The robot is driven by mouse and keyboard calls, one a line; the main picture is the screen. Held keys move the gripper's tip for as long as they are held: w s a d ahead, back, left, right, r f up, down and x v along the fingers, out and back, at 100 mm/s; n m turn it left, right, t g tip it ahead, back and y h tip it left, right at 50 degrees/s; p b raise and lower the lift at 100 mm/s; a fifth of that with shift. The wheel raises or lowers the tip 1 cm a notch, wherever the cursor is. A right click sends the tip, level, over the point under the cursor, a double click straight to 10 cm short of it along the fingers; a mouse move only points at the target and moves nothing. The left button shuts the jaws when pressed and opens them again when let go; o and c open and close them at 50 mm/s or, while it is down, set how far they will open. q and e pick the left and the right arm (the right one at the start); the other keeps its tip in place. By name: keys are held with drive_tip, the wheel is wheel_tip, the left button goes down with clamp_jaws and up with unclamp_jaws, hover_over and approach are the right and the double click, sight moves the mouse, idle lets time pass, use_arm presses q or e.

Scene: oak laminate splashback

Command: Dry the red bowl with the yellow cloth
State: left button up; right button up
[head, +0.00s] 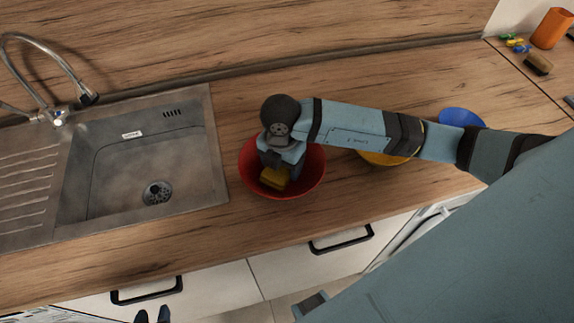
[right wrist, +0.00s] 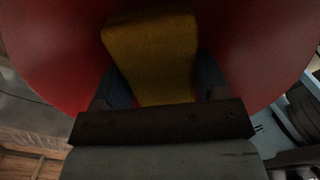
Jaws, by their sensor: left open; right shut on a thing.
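The red bowl (head: 314,179) stands on the wooden counter just right of the sink; its red inside (right wrist: 50,45) fills much of the right wrist view. My right gripper (head: 274,177) points down into the bowl and is shut on the yellow cloth (head: 273,183). The cloth (right wrist: 152,55) shows as a folded block between the fingers in the right wrist view, against the bowl's inside. Whether it touches the bowl's surface is unclear. My left gripper (head: 152,315) shows only as two dark fingertips at the bottom edge, apart and empty, in front of the drawers.
A steel sink (head: 150,165) with a tap (head: 58,115) is left of the bowl. A yellow dish (head: 385,159) and a blue bowl (head: 460,117) stand partly behind my right arm. An orange cup (head: 551,28) and a brown sponge (head: 538,64) lie far right. The counter behind the bowl is clear.

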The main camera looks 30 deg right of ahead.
drive_tip(key=shift+w+a+r, duration=0.1)
drive_tip(key=shift+w, duration=0.05)
drive_tip(key=shift+s+d, duration=0.25)
drive_tip(key=shift+s, duration=0.25)
drive_tip(key=shift+s+d, duration=0.25)
drive_tip(key=shift+s, duration=0.2)
drive_tip(key=shift+f, duration=0.2)
drive_tip(key=shift+w+a, duration=0.1)
drive_tip(key=shift+w, duration=0.05)
drive_tip(key=shift+w+a+r, duration=0.15)
drive_tip(key=shift+w+a, duration=0.25)
drive_tip(key=shift+w, duration=0.4)
drive_tip(key=shift+s+d, duration=0.1)
